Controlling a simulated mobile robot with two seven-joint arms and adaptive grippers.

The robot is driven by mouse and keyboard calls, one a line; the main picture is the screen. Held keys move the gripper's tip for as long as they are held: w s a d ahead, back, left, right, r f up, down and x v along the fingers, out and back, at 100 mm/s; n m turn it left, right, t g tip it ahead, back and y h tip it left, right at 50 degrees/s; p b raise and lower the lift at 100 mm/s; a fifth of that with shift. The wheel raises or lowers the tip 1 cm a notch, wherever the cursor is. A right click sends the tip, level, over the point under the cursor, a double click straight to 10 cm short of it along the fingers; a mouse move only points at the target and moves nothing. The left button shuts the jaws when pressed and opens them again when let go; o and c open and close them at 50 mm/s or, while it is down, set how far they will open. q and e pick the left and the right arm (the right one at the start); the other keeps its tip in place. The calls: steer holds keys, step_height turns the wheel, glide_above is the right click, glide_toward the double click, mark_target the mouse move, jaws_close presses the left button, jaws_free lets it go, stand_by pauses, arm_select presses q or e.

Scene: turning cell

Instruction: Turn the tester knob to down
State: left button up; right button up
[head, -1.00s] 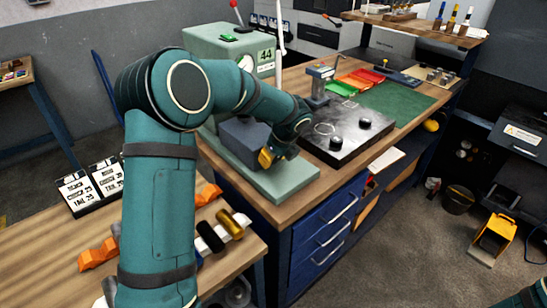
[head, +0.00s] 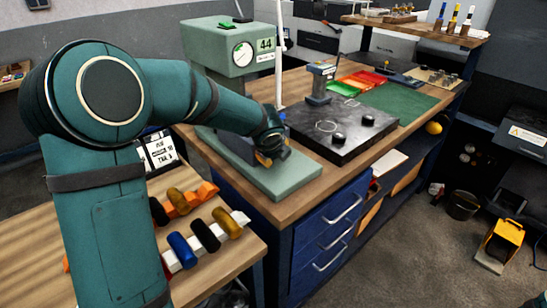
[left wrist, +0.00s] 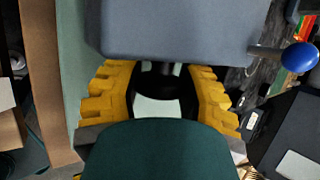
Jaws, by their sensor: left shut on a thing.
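The tester (head: 215,45) is a pale green machine with a round gauge and a "44" label, standing at the left end of the bench. My left arm crosses in front of its lower part. My left gripper (head: 270,158) is low at the tester's front, above its green base plate (head: 285,180). In the left wrist view, the yellow fingers (left wrist: 158,95) are shut on a black round knob (left wrist: 157,82) below a grey block (left wrist: 180,28). The knob's pointer and markings cannot be made out. My right gripper is out of view.
A blue ball-ended lever (left wrist: 299,55) sticks out close to the right of the fingers. A black plate with knobs (head: 345,130) lies right of the tester. A nearer table (head: 110,225) holds coloured cylinders. Blue drawers (head: 325,225) are under the bench.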

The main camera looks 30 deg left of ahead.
arm_select(q)
steer(key=shift+t, duration=0.4)
stand_by(0.3)
steer(key=o, duration=1.3)
steer(key=v, duration=1.2)
steer(key=shift+s+a, duration=0.1)
steer(key=shift+c, duration=0.2)
